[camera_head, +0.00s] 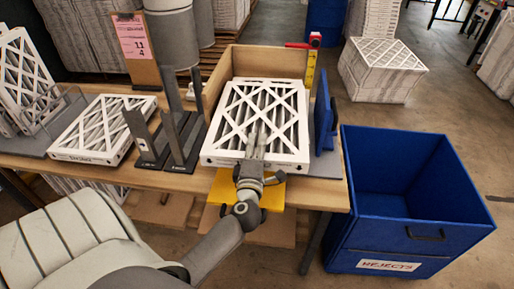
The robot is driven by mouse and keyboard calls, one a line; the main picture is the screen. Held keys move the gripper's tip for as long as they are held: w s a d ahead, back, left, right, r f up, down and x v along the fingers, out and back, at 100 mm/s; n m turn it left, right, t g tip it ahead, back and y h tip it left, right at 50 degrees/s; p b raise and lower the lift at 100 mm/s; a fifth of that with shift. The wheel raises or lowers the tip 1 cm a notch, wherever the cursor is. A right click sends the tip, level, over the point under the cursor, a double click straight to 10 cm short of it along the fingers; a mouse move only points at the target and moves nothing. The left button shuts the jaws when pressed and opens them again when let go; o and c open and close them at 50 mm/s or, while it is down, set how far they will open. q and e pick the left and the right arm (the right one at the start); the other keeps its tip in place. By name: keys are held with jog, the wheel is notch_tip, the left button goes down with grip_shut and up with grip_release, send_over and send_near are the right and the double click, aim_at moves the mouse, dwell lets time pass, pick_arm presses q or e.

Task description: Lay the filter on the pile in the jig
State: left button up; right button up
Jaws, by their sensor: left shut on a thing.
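A white-framed filter (283,107) with diagonal struts lies roughly flat in the wooden jig (268,62). The jig has a back wall and a left side wall. My left gripper (256,147) reaches in from the front and is shut on the near edge of this filter. The filter covers whatever is under it, so I cannot tell the pile's height or whether the filter touches it. My right gripper is not in view.
Another filter (98,131) lies on the table at the left, beside dark upright plates (182,138). A yellow-and-red gauge (311,65) and a blue upright piece (323,112) stand right of the jig. A blue rejects bin (400,225) stands at the right.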

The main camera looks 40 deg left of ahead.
pick_arm(q)
jog(key=o, duration=1.2)
jog(key=shift+s+d+f, duration=0.1)
jog(key=shift+s+d, duration=0.1)
jog(key=shift+s, duration=0.05)
jog(key=b+v, duration=0.2)
jog(key=v, duration=0.9)
jog(key=shift+s, duration=0.25)
